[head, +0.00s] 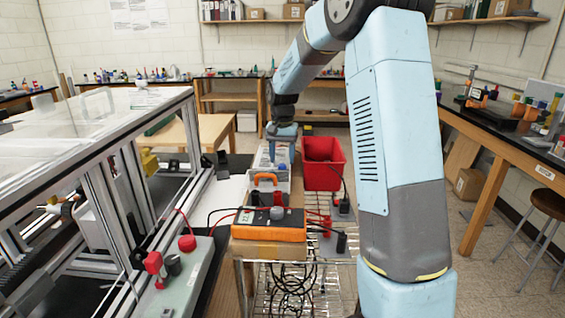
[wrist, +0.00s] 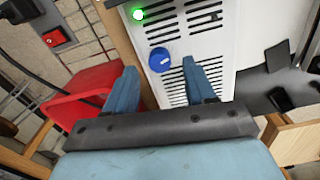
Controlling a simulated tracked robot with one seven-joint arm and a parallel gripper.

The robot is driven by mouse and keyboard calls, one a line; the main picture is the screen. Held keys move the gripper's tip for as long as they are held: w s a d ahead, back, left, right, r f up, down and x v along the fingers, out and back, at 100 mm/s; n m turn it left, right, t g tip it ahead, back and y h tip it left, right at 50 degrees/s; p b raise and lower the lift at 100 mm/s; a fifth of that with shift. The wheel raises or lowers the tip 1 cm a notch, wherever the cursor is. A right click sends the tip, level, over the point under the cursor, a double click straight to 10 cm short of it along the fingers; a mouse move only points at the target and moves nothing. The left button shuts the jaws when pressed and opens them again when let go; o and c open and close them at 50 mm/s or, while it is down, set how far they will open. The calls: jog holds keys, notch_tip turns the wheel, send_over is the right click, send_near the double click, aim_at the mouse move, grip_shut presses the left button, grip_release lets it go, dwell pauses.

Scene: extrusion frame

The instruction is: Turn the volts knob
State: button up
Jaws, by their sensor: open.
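A round blue knob (wrist: 159,60) sits on a white vented panel (wrist: 205,75), with a lit green light (wrist: 138,14) near it in the wrist view. No volts label is readable on it. In the head view the white unit (head: 268,186) stands on the bench beyond the orange-cased instrument. My gripper (wrist: 158,72) is open, and its two blue fingers lie either side of the knob in the picture. I cannot tell whether they touch it. In the head view my gripper (head: 281,148) points down over the white unit.
A red bin (head: 323,165) stands just right of the white unit. An orange-cased instrument (head: 268,232) with cables is nearer. A metal extrusion frame (head: 120,150) stands at left.

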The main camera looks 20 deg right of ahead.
aim_at(282, 165)
notch_tip(282, 165, up, 11)
jog(key=shift+r, duration=0.2)
dwell(0.4)
jog(key=s+r+n+t, duration=0.1)
jog(key=s+r, duration=0.2)
jog(key=s, duration=0.7)
jog(key=s+r+n+t, duration=0.15)
jog(key=s+r, duration=0.25)
jog(key=s, duration=0.5)
jog(key=s+f+n+t, duration=0.1)
jog(key=s+f, duration=0.1)
jog(key=s, duration=0.7)
jog(key=s+f+n+t, duration=0.1)
jog(key=s+f+t, duration=0.1)
jog(key=s, duration=0.7)
jog(key=shift+s+d+f, duration=0.25)
jog(key=shift+s+f, duration=0.05)
jog(key=shift+f, duration=0.45)
